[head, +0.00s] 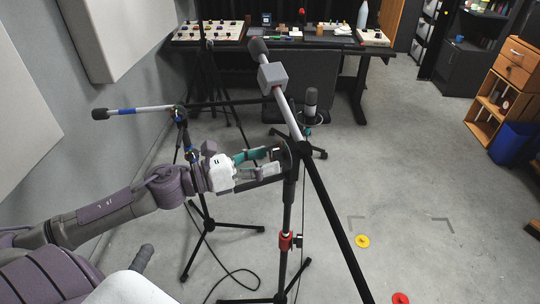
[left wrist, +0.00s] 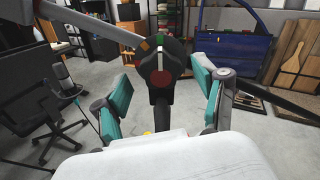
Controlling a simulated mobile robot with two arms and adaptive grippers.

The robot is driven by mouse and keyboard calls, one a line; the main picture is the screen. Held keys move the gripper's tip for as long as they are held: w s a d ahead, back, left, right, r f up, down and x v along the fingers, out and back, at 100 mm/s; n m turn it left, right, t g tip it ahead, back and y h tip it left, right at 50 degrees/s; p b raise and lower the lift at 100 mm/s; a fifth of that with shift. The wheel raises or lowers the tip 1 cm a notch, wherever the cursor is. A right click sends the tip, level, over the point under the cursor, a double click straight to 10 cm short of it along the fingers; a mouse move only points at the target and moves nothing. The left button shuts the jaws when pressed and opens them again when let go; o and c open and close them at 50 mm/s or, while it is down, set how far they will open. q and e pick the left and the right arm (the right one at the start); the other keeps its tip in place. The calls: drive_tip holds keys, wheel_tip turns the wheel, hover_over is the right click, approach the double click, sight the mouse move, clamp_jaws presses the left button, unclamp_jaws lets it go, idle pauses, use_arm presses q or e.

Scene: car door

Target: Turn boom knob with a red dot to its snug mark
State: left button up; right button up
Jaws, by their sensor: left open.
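The boom knob (left wrist: 160,62) is a dark round knob on the stand's joint, straight ahead in the left wrist view. It has a red dot on its lower face and a pale line running upward. Small green and orange marks show near its top and upper left. My left gripper (head: 268,166) is open, its teal-padded fingers on either side of the knob's line in the left wrist view, with the knob beyond the tips. In the head view the gripper is close to the stand's joint and partly hides the knob. My right gripper is not in view.
The boom pole (head: 334,222) slopes across the head view, with a grey block (head: 272,76) on its upper part. A second stand with a blue-marked boom (head: 140,110) is at left. A yellow disc (head: 362,241) and a red disc (head: 400,298) lie on open floor at right.

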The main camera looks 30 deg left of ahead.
use_arm(q)
drive_tip(key=shift+x, duration=0.8)
drive_tip(key=c, duration=1.1)
